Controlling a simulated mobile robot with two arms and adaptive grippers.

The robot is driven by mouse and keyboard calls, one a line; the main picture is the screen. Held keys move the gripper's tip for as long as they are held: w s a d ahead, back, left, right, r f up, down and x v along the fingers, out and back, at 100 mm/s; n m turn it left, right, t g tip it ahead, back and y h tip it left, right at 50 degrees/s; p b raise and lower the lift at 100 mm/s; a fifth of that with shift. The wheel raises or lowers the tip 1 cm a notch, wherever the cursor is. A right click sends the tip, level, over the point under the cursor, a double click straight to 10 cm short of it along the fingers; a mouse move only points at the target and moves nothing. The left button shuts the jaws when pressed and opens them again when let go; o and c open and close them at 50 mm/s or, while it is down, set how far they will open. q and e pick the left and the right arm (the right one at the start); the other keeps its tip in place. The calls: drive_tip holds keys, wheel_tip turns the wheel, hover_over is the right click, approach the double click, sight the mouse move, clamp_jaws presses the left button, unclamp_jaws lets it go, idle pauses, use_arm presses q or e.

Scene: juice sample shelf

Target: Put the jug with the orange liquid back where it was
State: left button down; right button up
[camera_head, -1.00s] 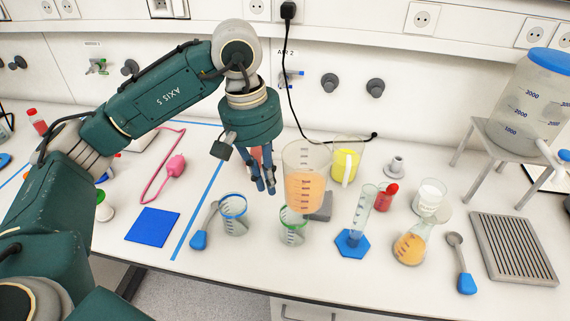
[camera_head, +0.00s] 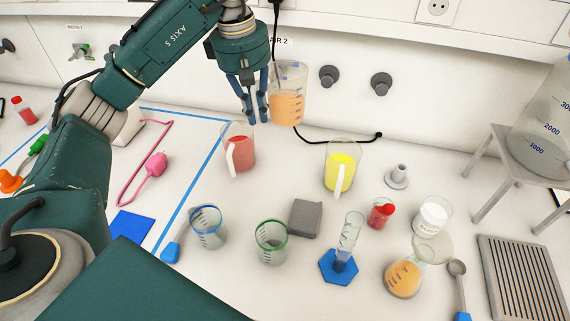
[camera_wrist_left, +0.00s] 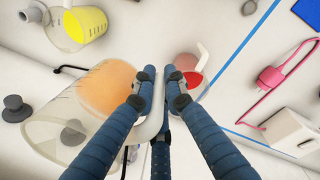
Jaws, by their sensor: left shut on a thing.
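The clear jug with orange liquid (camera_head: 287,107) is held upright above the back of the bench, near the wall. My left gripper (camera_head: 256,108) is at its left side. In the left wrist view the fingers (camera_wrist_left: 160,82) are shut on the jug's pale handle, with the orange jug (camera_wrist_left: 104,88) to their left. A jug with red liquid (camera_head: 240,158) stands below and left of the held jug, beside the blue tape line. A jug with yellow liquid (camera_head: 341,172) stands on the bench to the right. My right gripper is not in view.
Two beakers (camera_head: 271,243), a grey block (camera_head: 305,218), a graduated cylinder (camera_head: 349,236) and a flask (camera_head: 404,276) stand nearer the front. A black cable (camera_head: 345,141) lies along the wall. Bare bench lies between the red and yellow jugs.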

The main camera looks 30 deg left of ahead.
use_arm(q)
drive_tip(key=f+p, duration=0.2)
drive_tip(key=f, duration=1.3)
drive_tip(key=shift+s+f, duration=0.2)
wheel_tip(320, 180, down, 4)
drive_tip(key=shift+r+p, duration=0.25)
drive_tip(key=shift+p, duration=0.25)
drive_tip(key=shift+f, duration=0.3)
drive_tip(key=c, duration=2.2)
unclamp_jaws()
drive_tip(key=shift+f, duration=0.1)
drive_tip(key=o, duration=0.4)
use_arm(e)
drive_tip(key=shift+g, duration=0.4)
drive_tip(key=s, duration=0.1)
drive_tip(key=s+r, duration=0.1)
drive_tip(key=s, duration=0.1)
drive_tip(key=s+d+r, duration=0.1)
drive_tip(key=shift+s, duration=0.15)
